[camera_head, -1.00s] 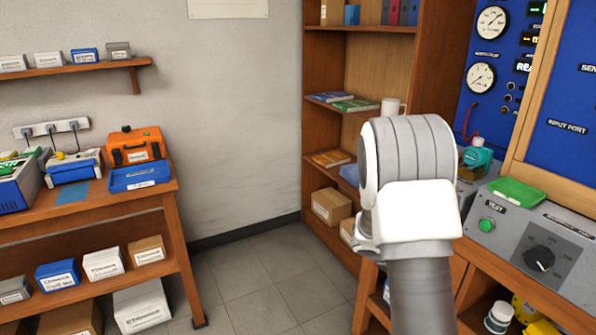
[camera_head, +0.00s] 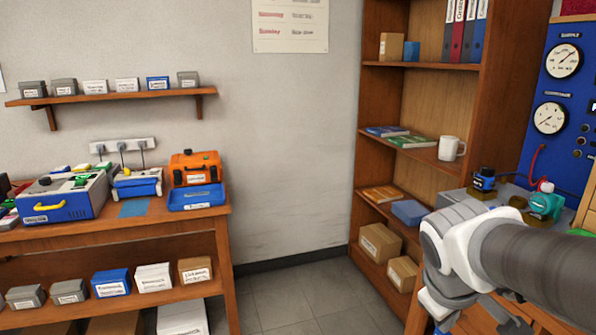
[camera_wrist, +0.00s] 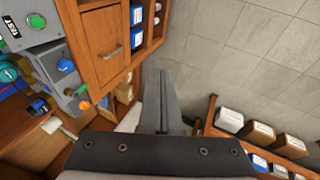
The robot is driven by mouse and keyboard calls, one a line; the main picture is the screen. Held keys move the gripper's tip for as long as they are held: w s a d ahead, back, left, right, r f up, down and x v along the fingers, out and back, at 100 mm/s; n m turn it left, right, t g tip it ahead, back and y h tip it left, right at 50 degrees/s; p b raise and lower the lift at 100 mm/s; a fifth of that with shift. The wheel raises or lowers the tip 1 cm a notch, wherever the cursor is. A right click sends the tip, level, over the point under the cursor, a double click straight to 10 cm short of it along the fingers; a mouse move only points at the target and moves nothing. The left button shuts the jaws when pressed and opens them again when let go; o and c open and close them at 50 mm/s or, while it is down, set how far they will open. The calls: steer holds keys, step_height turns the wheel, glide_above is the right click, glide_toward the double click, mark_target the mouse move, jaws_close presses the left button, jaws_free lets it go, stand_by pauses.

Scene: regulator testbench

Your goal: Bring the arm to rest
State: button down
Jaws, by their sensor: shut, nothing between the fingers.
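My gripper (camera_wrist: 163,100) shows in the wrist view as grey fingers close together, with nothing between them. Behind them, the wrist view shows grey floor tiles (camera_wrist: 235,70) and wooden furniture. In the head view my arm (camera_head: 470,245) reaches in from the right edge, with its white and grey wrist in front of the workbench and below the shelf. The fingers are hard to make out there, at the bottom edge of the picture.
A tall wooden bookcase (camera_head: 515,90) stands behind my arm, with a white mug (camera_head: 450,148) on one shelf. A blue gauge panel (camera_head: 570,125) is at right. A wooden table (camera_head: 110,238) with instruments and an orange case (camera_head: 195,168) is at left. Floor (camera_head: 290,305) between is clear.

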steer(key=s+a+r+m+t+y, duration=0.2)
steer(key=s+a+m+y, duration=0.2)
steer(key=s+a, duration=0.45)
step_height(320, 180, up, 16)
steer(key=p, duration=1.5)
steer(key=shift+w+f+m+p, duration=0.2)
steer(key=shift+m+p, duration=0.1)
steer(key=shift+d, duration=0.1)
